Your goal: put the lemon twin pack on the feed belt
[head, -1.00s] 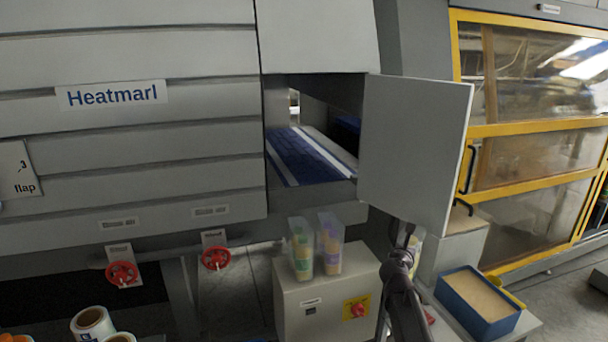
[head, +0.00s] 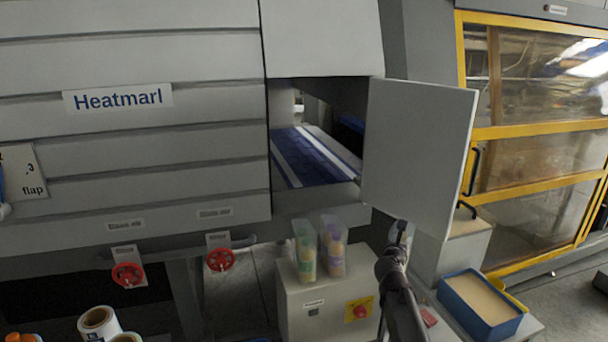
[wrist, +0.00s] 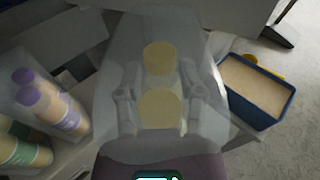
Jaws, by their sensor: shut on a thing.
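In the wrist view my gripper (wrist: 160,100) is shut on a clear twin pack with two pale yellow round tops, the lemon twin pack (wrist: 159,110). The pack lies between the two fingers, which show through or beside its clear wrap. In the head view my gripper (head: 400,232) is below the open door, and I cannot make out the pack there. The feed belt (head: 312,158), blue with white stripes, shows inside the open hatch, up and left of my gripper. The belt's visible part is bare.
The open grey door (head: 415,150) stands right of the hatch, above my gripper. A green twin pack (head: 305,250) and a purple twin pack (head: 334,247) stand on a grey cabinet (head: 310,300). A blue box (head: 480,305) with tan contents is at lower right.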

